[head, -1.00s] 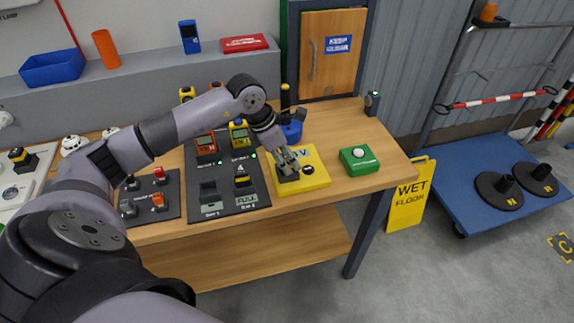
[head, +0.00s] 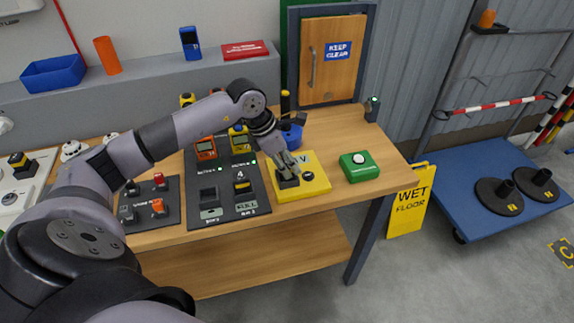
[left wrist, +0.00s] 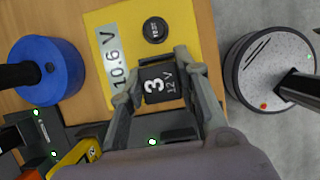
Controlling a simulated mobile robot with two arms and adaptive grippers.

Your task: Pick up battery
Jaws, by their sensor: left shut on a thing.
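The battery (left wrist: 158,86), a dark block marked "3" and "12 V", sits on the yellow tester (left wrist: 195,25). My left gripper (left wrist: 160,78) has one finger on each side of it and is shut on it. In the head view the battery (head: 288,182) shows below my left gripper (head: 287,167), at the left part of the tester (head: 316,186). The tester's display (left wrist: 112,55) reads 10.6 V in the left wrist view. I cannot tell whether the battery is clear of its seat. My right gripper is not in view.
A black dock (head: 228,213) left of the tester has an empty bay (head: 208,194) and another battery (head: 242,184) in its other bay. A blue cylinder (head: 291,135) stands behind, and a green button box (head: 360,167) to the right. The bench's back right is mostly clear.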

